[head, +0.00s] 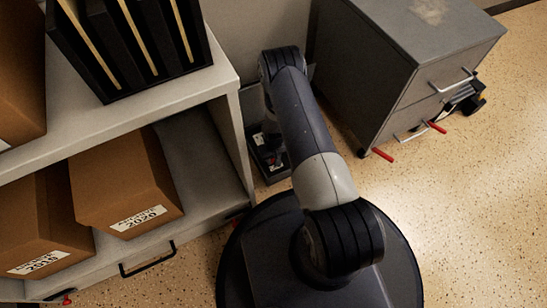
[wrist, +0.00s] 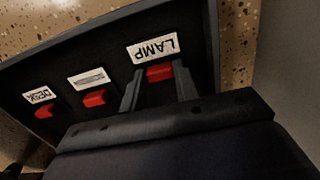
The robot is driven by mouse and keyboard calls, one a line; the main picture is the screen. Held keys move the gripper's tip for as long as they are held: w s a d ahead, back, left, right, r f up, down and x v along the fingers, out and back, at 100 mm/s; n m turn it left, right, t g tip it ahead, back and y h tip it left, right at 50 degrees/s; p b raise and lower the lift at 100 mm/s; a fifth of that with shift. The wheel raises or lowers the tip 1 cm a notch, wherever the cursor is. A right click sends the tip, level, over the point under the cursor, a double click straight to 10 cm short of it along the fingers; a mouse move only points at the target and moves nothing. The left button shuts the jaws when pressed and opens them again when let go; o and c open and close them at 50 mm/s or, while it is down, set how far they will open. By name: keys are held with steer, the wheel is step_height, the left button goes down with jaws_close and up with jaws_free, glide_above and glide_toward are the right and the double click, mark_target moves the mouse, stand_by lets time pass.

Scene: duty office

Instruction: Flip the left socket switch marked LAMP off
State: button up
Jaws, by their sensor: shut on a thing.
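The dark socket panel (wrist: 62,72) fills much of the wrist view, with labels upside down. The red LAMP switch (wrist: 160,73) is the rightmost in this picture, just below its white LAMP label (wrist: 152,48). My gripper (wrist: 158,79) has one finger on each side of this switch and is shut on it. The switch's lower part is hidden between the fingers. In the head view the panel (head: 268,160) lies low in the gap between shelf and cabinet, partly behind my arm. My gripper is hidden there. I cannot tell which way the switch is tipped.
Two more red switches sit on the panel: a middle one (wrist: 95,98) and one marked DESK (wrist: 44,111). Speckled floor (head: 470,200) is free at the right.

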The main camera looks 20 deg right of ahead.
jaws_close()
steer(key=shift+s, duration=0.1)
steer(key=shift+s+d, duration=0.15)
steer(key=shift+s, duration=0.6)
steer(key=o, duration=0.7)
jaws_free()
step_height(320, 180, up, 11)
steer(key=p, duration=0.4)
steer(key=shift+f, duration=0.1)
